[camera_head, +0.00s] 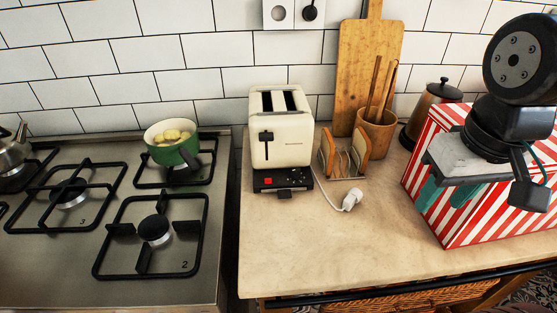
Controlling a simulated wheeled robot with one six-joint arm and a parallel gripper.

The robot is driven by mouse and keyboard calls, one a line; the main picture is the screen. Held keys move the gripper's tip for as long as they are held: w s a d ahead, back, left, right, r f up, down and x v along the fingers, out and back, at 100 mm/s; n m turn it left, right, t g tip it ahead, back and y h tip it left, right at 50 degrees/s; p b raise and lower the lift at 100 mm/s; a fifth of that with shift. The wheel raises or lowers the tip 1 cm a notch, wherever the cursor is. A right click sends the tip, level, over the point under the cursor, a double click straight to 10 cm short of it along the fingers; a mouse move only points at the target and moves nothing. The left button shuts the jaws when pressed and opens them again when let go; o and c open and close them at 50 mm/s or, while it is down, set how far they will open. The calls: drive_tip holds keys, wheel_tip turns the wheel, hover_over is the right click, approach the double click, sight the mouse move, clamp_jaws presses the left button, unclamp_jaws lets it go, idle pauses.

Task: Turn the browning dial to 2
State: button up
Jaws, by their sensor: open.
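A cream two-slot toaster (282,140) stands upright on the counter, left of centre. Its dark lever (266,135) is on the front. The black control panel (283,180) at its base has a red button (267,181) and a small dark round shape (295,175) that looks like the browning dial. Its pointer and numbers are too small to read. My gripper (456,197) is at the right, in front of a striped box, well apart from the toaster. Its teal fingers are spread and nothing shows between them.
A wooden rack (345,157) stands close right of the toaster. A white plug (351,199) and cord lie in front. The red-white striped box (475,224) fills the right. A gas hob (120,260) with a green pot (174,148) is left. The front counter is clear.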

drive_tip(key=w+a+f+n+t, duration=0.1)
drive_tip(key=w+a+f, duration=0.1)
drive_tip(key=w+a, duration=0.35)
drive_tip(key=w+a+f+n+t, duration=0.1)
drive_tip(key=w+a+f, duration=0.1)
drive_tip(key=w, duration=0.7)
drive_tip(key=n+y, duration=0.2)
approach(296, 170)
drive_tip(key=f, duration=0.2)
drive_tip(key=shift+t, duration=0.4)
drive_tip(key=x, duration=0.7)
drive_tip(key=shift+a, duration=0.1)
clamp_jaws()
